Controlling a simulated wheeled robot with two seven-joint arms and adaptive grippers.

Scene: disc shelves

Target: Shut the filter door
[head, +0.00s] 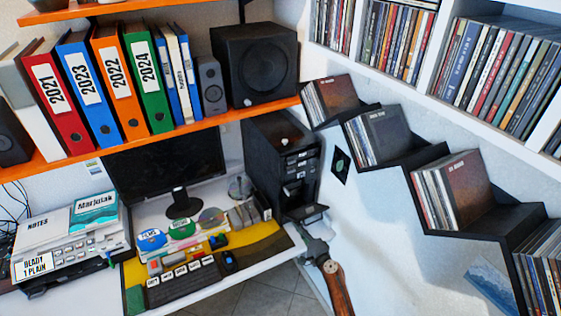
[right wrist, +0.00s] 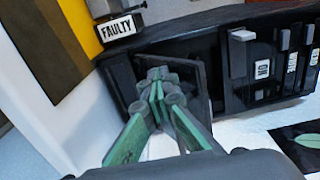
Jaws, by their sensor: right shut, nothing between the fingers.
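A black computer tower (head: 282,160) stands at the right back of the desk, and it lies across the top of the right wrist view (right wrist: 262,62). Its filter door (head: 311,214) is a dark flap that sticks out from the lower front of the tower, so it is open. In the right wrist view the door (right wrist: 203,66) is a dark panel just beyond my fingers. My right gripper (right wrist: 158,82) is shut and empty, its tips close to the door; I cannot tell whether they touch. In the head view the right gripper (head: 312,238) is just below the door. My left gripper is not in view.
A box marked FAULTY (right wrist: 117,30) stands beside the tower. The keyboard (head: 182,283) and small boxes fill the desk to the left. Stepped disc shelves (head: 400,160) line the wall on the right. An orange shelf (head: 150,139) runs above.

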